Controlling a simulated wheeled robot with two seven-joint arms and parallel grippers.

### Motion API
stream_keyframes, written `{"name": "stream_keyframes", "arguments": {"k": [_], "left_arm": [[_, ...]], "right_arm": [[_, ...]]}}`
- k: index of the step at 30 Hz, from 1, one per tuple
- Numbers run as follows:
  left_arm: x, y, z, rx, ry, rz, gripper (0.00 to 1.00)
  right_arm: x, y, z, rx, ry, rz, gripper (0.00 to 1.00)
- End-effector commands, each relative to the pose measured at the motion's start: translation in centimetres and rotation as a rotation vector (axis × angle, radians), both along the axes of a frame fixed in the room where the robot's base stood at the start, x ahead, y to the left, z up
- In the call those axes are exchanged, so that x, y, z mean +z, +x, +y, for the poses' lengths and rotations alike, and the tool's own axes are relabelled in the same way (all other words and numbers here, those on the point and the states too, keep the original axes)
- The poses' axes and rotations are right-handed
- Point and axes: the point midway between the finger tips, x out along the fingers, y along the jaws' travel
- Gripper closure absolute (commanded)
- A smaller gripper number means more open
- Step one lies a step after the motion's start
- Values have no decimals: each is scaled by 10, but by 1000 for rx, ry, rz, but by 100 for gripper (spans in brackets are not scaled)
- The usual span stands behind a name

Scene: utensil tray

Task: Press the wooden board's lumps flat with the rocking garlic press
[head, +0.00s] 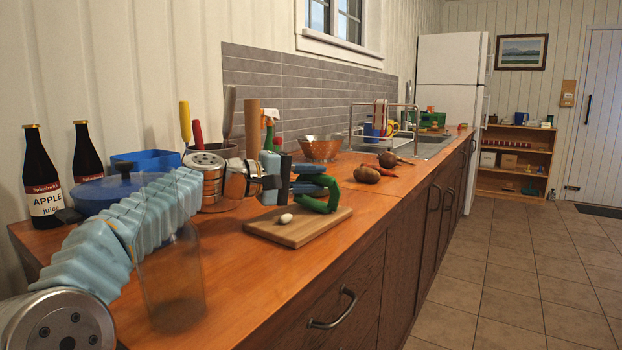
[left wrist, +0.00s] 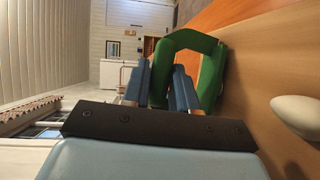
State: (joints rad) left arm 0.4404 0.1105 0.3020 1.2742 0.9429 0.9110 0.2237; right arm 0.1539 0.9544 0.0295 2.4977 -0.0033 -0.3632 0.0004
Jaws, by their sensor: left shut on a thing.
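My left gripper (head: 318,186) is shut on the green rocking garlic press (head: 333,200), a U-shaped piece. The press is over the far right part of the wooden board (head: 275,234); I cannot tell whether it touches the board. A small white lump (head: 286,219) lies on the board, nearer the front and apart from the press. In the left wrist view the gripper's blue fingers (left wrist: 162,88) are at the green press (left wrist: 211,75), and the white lump (left wrist: 298,116) is at the right edge. My right gripper is not in view.
Behind my left arm stand dark juice bottles (head: 40,180), a blue pan (head: 100,192) and a holder with utensils. A clear jar (head: 172,280) stands front left. The counter in front of the board is clear.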

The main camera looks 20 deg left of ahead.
Motion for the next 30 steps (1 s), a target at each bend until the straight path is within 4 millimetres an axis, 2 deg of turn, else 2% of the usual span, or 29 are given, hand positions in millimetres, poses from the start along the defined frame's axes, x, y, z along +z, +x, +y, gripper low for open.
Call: {"name": "stream_keyframes", "arguments": {"k": [4,30], "left_arm": [[-6,0,0,0,-1,-1,100],[-9,0,-1,-3,1,5,100]], "right_arm": [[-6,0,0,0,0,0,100],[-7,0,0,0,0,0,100]]}}
